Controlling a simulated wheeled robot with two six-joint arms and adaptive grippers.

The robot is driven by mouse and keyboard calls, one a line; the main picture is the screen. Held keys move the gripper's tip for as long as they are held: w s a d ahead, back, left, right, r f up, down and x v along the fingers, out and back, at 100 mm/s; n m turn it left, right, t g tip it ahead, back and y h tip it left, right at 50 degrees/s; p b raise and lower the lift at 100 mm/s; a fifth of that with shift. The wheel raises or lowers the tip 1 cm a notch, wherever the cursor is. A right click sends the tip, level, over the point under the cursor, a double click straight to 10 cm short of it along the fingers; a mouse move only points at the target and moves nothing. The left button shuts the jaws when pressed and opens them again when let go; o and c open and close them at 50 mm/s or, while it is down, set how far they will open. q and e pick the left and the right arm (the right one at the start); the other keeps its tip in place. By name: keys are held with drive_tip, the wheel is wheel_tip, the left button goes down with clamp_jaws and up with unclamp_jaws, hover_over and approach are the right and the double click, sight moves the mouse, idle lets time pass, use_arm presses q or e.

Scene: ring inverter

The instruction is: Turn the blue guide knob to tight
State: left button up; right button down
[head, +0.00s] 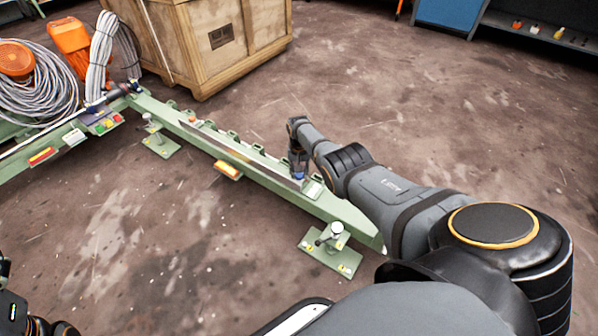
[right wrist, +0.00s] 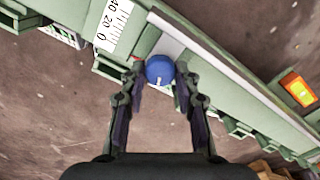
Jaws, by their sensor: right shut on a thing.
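The blue guide knob (right wrist: 160,69) sits on the green rail beside a white scale (right wrist: 113,25) marked 0, 20, 40. It is round, with a small pale mark on its lower edge, and a bit of red shows just left of it. My right gripper (right wrist: 160,78) is shut on the knob, one finger on each side. In the head view, the knob (head: 299,177) shows small and blue under my right gripper (head: 298,168), near the front end of the rail. At the lower left of the head view only a dark part of my left arm shows; its fingers are not seen.
The long green rail (head: 340,208) runs diagonally, with footplates (head: 330,258) on the floor and an orange light (head: 228,170) on its side. A wooden crate (head: 205,50) and coiled cables (head: 40,90) stand behind. Floor to the right is clear.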

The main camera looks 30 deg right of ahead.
sight(299, 174)
drive_tip(key=shift+m, duration=1.9)
drive_tip(key=c, duration=1.3)
unclamp_jaws()
drive_tip(key=shift+o, duration=0.2)
drive_tip(key=shift+w+d+r, duration=0.1)
drive_tip(key=shift+r, duration=0.45)
wheel_tip(299, 174, up, 11)
